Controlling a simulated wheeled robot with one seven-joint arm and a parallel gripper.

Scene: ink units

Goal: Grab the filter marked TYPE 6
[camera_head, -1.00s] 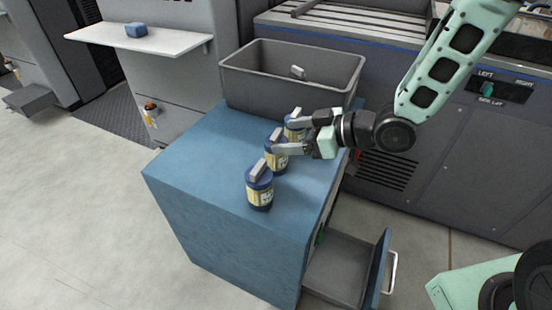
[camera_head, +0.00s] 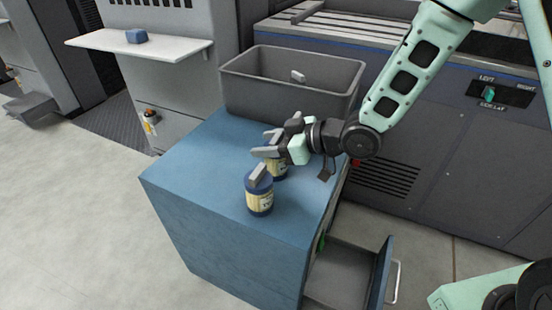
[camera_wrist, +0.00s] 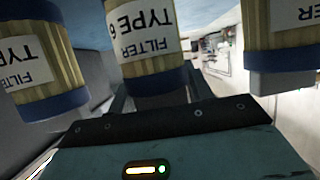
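The filter marked TYPE 6 (camera_wrist: 145,45) is in the middle of the wrist view, a pale ribbed cylinder with a white label and blue end. My gripper (camera_wrist: 160,95) has its dark fingers apart, one at each side of this filter's blue end; I cannot tell if they touch it. In the head view, my gripper (camera_head: 266,144) is over the middle filter (camera_head: 279,170) on the blue cabinet, its fingers spread, hiding that filter's upper part. A nearer filter (camera_head: 259,194) with a grey handle stands upright in front. The far filter is hidden behind my gripper.
Other filters stand close at the left (camera_wrist: 35,60) and right (camera_wrist: 283,35) in the wrist view. An open drawer (camera_head: 345,275) sticks out at lower right. The cabinet's left side is clear.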

